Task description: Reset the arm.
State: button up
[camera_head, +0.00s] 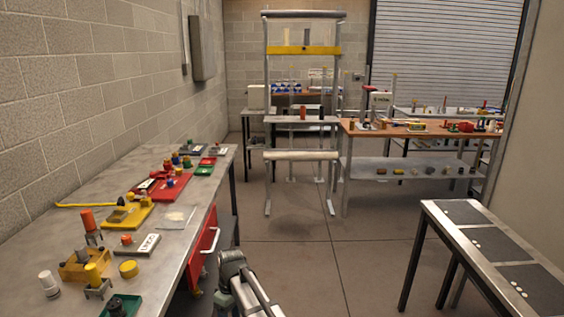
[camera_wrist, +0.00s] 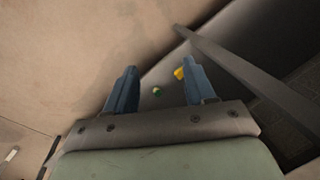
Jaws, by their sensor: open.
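My gripper (camera_wrist: 155,85) is open in the wrist view, with its two dark blue fingers apart and nothing held between them. In the head view my arm (camera_head: 240,285) shows at the bottom centre, beside the right edge of the left workbench. The fingertips cannot be made out in the head view.
The left workbench (camera_head: 150,262) carries several parts on yellow, red and green trays. A red drawer (camera_head: 203,250) with a handle is at its side, close to my arm. A table with dark panels (camera_head: 490,247) stands at right. The floor (camera_head: 310,265) between is clear.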

jog(key=s+d+f+m+g, duration=0.1)
jog(key=s+d+f+m, duration=0.1)
jog(key=s+d+f, duration=0.45)
jog(key=s+d+f+m, duration=0.2)
jog(key=s+d+f, duration=0.1)
jog(key=d+f, duration=0.55)
jog(key=s+d+f+m+g, duration=0.1)
jog(key=s+d+f+m, duration=0.1)
jog(key=s+d+f, duration=0.5)
jog(key=s+d+f+m+g, duration=0.1)
jog(key=s+d+f+m, duration=0.2)
jog(key=s, duration=0.8)
jog(key=s+d+f+m+g, duration=0.1)
jog(key=s+d+f+m, duration=0.2)
jog(key=s+d+f, duration=0.5)
jog(key=s, duration=0.3)
jog(key=shift+s+d+f+g+h, duration=0.15)
jog(key=shift+d+g+h, duration=0.05)
jog(key=shift+g+h, duration=0.1)
